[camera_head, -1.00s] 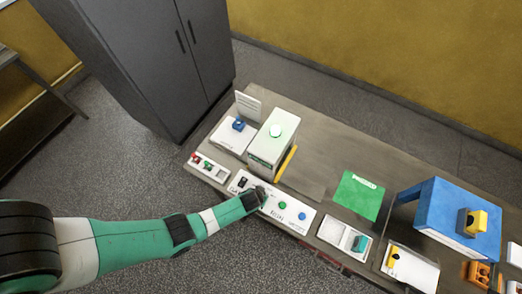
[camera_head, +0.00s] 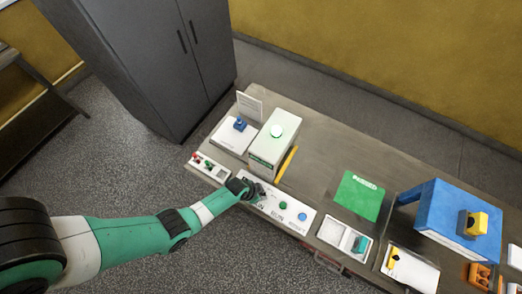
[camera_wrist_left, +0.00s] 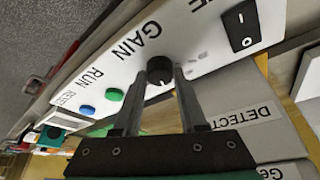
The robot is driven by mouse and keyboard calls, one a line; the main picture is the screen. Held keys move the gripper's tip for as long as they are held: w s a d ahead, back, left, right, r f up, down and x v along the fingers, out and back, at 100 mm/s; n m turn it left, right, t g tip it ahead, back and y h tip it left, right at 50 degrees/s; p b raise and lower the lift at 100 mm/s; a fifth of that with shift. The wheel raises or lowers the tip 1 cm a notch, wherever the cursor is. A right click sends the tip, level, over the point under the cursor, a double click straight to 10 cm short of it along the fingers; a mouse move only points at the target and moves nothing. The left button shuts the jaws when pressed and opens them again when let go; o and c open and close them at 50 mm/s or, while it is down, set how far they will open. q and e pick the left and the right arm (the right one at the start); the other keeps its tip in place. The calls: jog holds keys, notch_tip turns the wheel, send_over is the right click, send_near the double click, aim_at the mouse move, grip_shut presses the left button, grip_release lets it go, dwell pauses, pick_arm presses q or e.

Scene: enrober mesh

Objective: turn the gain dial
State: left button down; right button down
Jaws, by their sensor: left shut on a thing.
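The gain dial (camera_wrist_left: 159,68) is a small black knob on a white control panel (camera_wrist_left: 107,58), beside the word GAIN in the left wrist view. My left gripper (camera_wrist_left: 161,76) has one finger on each side of the dial and is shut on it. In the head view my left gripper (camera_head: 251,189) is at the left part of the panel (camera_head: 270,208) and hides the dial. My right gripper is in neither view.
The panel also bears a black rocker switch (camera_wrist_left: 241,26), a green RUN button (camera_wrist_left: 115,95) and a blue RESET button (camera_wrist_left: 87,110). A small panel with red and green controls (camera_head: 209,166) lies left.

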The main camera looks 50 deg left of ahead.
pick_arm(q)
jog(key=shift+m, duration=0.3)
jog(key=shift+c, duration=2.3)
grip_release()
